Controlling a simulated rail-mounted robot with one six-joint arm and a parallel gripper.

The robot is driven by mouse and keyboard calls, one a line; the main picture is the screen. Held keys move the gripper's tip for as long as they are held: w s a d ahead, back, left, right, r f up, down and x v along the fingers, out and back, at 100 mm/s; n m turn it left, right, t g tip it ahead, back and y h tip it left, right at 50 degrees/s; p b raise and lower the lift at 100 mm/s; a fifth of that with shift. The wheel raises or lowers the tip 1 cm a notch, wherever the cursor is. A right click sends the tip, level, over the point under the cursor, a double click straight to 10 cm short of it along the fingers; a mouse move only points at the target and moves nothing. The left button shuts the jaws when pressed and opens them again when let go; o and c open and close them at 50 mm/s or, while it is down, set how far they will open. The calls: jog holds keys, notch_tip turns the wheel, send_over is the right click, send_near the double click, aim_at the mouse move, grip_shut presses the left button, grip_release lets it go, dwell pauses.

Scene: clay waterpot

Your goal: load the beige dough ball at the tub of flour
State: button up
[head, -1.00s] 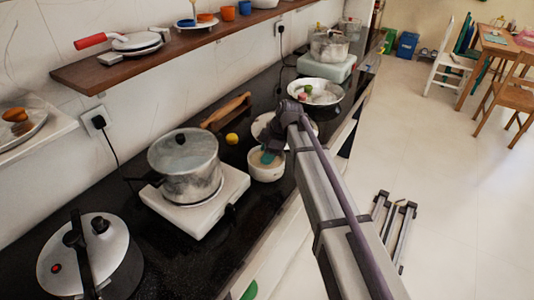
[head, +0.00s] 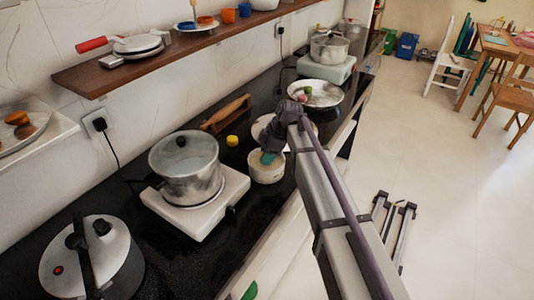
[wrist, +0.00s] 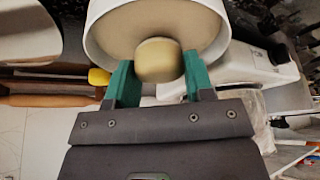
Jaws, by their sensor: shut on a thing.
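My gripper (wrist: 158,74) has green fingers and is shut on the beige dough ball (wrist: 158,54), with one finger on each side of it. In the wrist view the ball appears in front of the flour in the round white tub (wrist: 97,32); I cannot tell whether it touches the flour. In the head view my gripper (head: 268,157) is at the top of the tub (head: 267,175), which stands on the black counter. There the ball is hidden.
A steel pot (head: 187,170) on a white stove (head: 205,212) stands left of the tub. A small yellow object (head: 232,140) and a wooden-handled item (head: 226,112) lie behind it. A white plate (head: 258,126) is partly hidden by my arm. A pressure cooker (head: 115,262) is at front left.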

notch_tip(320, 180, up, 6)
jog(key=p, duration=0.5)
jog(key=shift+r, duration=0.15)
dwell(0.3)
